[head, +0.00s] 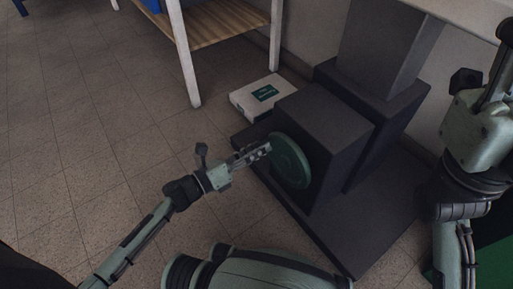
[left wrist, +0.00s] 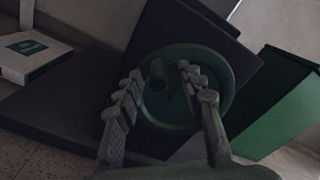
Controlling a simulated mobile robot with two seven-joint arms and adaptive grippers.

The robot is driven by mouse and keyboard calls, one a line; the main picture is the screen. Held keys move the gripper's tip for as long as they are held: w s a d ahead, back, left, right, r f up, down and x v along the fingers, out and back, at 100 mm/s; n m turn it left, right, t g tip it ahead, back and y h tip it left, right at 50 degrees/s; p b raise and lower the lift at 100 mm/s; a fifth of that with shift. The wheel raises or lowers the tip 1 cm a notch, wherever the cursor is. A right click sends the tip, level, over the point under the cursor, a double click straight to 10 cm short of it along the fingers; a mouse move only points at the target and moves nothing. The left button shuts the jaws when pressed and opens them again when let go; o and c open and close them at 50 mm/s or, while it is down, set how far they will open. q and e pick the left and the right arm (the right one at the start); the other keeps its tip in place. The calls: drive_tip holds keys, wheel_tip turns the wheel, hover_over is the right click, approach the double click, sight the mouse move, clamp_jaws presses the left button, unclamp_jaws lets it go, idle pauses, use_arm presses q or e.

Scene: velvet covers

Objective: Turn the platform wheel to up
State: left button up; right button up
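The platform wheel (head: 291,160) is a green disc on the front face of a dark grey block (head: 325,130). It also shows in the left wrist view (left wrist: 219,104), with a short green knob (left wrist: 158,72) standing out from its face. My left gripper (head: 267,149) is in front of the wheel at its upper left part. In the left wrist view my left gripper (left wrist: 160,76) has its fingers apart, with the knob between them; I cannot tell whether they touch it. My right gripper (head: 499,62) is partly visible at the right edge, away from the wheel; its fingers are unclear.
The block stands on a wide dark base (head: 348,236) with a grey column (head: 385,45) behind. A white and green box (head: 262,97) lies on the floor beside it. A wooden-shelved table (head: 225,22) stands at the back. The tiled floor at left is clear.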

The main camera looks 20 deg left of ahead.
use_arm(q)
drive_tip(key=v, duration=1.2)
drive_tip(key=shift+a, duration=0.1)
